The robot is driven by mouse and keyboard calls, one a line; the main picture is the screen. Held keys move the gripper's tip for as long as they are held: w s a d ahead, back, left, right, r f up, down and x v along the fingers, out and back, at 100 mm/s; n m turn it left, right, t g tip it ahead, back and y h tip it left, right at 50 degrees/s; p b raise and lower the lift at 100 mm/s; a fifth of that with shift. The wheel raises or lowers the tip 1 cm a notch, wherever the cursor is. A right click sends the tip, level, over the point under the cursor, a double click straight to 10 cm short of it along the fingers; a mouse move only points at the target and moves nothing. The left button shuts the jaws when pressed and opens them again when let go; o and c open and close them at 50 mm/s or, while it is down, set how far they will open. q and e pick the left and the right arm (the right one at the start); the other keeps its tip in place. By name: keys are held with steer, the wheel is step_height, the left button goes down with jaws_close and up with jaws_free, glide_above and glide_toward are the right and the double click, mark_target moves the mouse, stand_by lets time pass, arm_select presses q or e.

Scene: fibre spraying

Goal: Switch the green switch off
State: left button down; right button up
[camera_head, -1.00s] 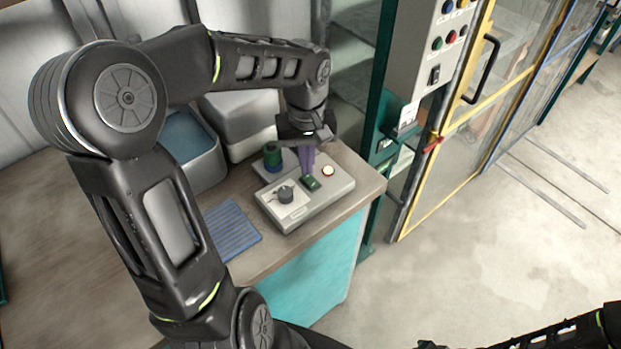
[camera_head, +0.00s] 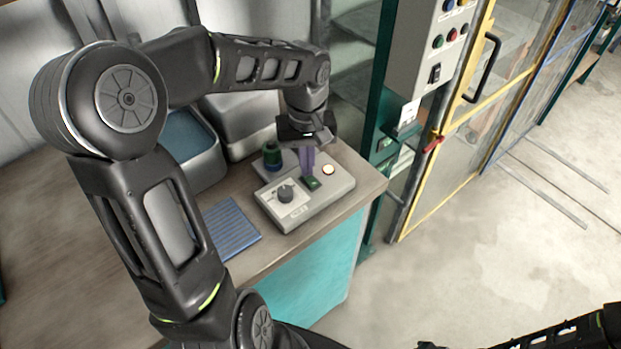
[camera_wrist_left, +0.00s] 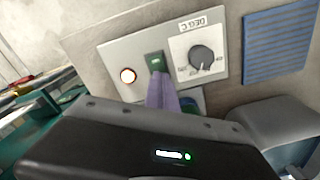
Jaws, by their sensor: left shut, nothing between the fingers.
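The green switch (camera_head: 311,183) sits on a light grey control box (camera_head: 325,199) on the table, between a dark rotary knob (camera_head: 286,193) and a round lit button (camera_head: 328,170). In the left wrist view the switch (camera_wrist_left: 155,62) stands at the tips of my fingers. My left gripper (camera_head: 307,174) points down with its purple fingers shut and empty, right at the switch. In the left wrist view the fingertips (camera_wrist_left: 159,76) overlap the switch's near edge; I cannot tell whether they touch it. My right gripper is not clearly in view.
A green cylindrical object (camera_head: 272,156) stands close behind the control box. A blue ribbed mat (camera_head: 232,228) lies to its left. Grey bins (camera_head: 190,150) stand at the back left. A green post and a grey panel (camera_head: 420,50) rise at the right.

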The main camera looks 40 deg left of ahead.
arm_select(q)
steer(key=shift+f+b, duration=0.4)
steer(key=shift+f, duration=0.15)
steer(key=shift+r+p, duration=2.5)
steer(key=shift+r, duration=1.05)
